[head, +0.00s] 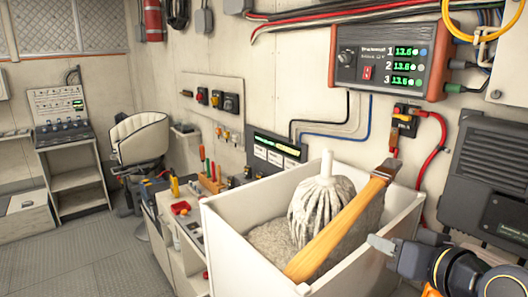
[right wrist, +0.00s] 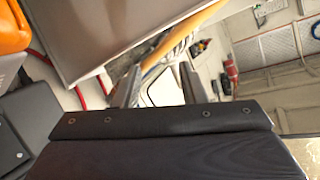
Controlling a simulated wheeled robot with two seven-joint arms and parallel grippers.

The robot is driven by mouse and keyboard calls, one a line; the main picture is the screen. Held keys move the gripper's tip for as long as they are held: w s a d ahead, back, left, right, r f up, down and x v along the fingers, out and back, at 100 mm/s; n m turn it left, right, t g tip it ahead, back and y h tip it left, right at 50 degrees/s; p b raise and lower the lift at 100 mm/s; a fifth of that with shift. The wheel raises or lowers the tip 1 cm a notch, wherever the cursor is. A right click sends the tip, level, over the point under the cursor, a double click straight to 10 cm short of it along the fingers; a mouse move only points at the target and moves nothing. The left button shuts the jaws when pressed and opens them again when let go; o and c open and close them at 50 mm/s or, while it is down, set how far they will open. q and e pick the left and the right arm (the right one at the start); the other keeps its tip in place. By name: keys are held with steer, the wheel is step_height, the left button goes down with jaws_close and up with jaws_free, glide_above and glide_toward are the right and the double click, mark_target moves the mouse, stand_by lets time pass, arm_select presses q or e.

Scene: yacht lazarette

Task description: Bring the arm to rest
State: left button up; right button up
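My right gripper (head: 384,244) comes in from the lower right in the head view, by the right side of a white open bin (head: 235,245). In the right wrist view its two dark fingers stand apart with nothing held between them (right wrist: 160,85). The bin holds a white mop head (head: 318,205) and a wooden handle (head: 340,227) that leans over its rim. My left gripper is in neither view.
A dark ribbed box (head: 488,170) is on the wall at the right, near my right arm. The floor (head: 75,265) at the lower left is clear.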

steer(key=s+a+f+g, duration=0.1)
steer(key=s+f+g, duration=0.6)
steer(key=s+f, duration=1)
step_height(320, 180, down, 2)
steer(key=shift+s+a+f+m, duration=0.1)
steer(key=shift+s+a+m, duration=0.2)
steer(key=shift+m, duration=0.1)
